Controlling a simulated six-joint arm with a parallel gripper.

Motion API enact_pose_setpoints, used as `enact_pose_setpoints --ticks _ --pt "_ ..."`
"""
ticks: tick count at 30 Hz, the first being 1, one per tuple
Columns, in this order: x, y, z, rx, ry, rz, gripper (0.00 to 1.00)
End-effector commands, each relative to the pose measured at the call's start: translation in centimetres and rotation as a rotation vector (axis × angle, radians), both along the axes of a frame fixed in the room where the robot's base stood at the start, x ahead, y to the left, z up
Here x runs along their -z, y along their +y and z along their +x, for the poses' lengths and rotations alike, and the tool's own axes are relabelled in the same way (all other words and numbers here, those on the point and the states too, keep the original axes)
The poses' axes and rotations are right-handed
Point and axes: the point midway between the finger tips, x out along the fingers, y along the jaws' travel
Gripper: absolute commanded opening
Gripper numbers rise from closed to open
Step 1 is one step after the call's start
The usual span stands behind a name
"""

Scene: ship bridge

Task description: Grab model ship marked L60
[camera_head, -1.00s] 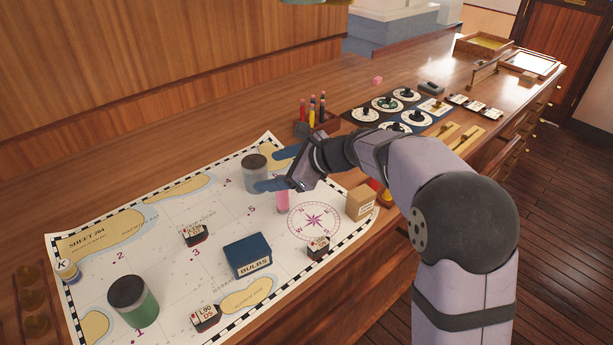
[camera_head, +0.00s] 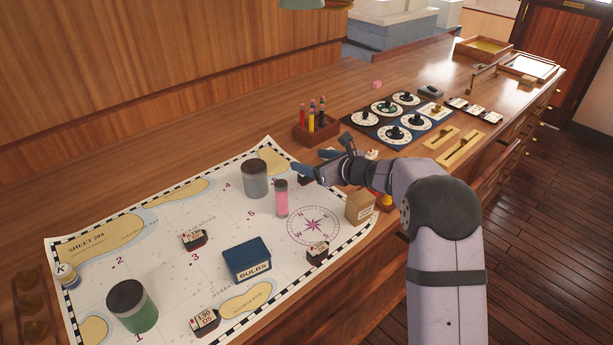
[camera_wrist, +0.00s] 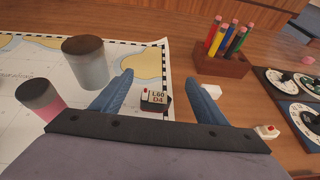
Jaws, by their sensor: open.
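The model ship marked L60 (camera_wrist: 157,98) is a small dark-hulled block with a white label reading "L60 D4" and a red-and-white end. In the wrist view it lies near the chart's edge, between the two blue fingers of my gripper (camera_wrist: 158,76), which are spread open. The fingers do not hold it. In the head view my gripper (camera_head: 314,162) is above the chart's far right edge, beyond the pink jar. A dark part of a small block (camera_head: 304,179) shows just below the fingers there; its label cannot be read.
A grey jar (camera_head: 256,180) and a pink jar (camera_head: 281,199) stand left of the gripper. A pencil rack (camera_head: 317,128) is behind it. A cardboard box (camera_head: 360,206) is to the right. Other labelled ships, like the L90 one (camera_head: 205,320), lie on the chart (camera_head: 160,255).

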Motion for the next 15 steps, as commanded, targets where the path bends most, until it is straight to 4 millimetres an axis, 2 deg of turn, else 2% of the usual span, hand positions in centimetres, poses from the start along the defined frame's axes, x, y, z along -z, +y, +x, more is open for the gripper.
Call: enact_pose_setpoints --ticks 8,15 --pt "0.7 0.0 0.0 -0.001 0.001 0.0 0.67" --pt "3.9 0.0 -0.1 0.002 0.005 0.001 0.67"
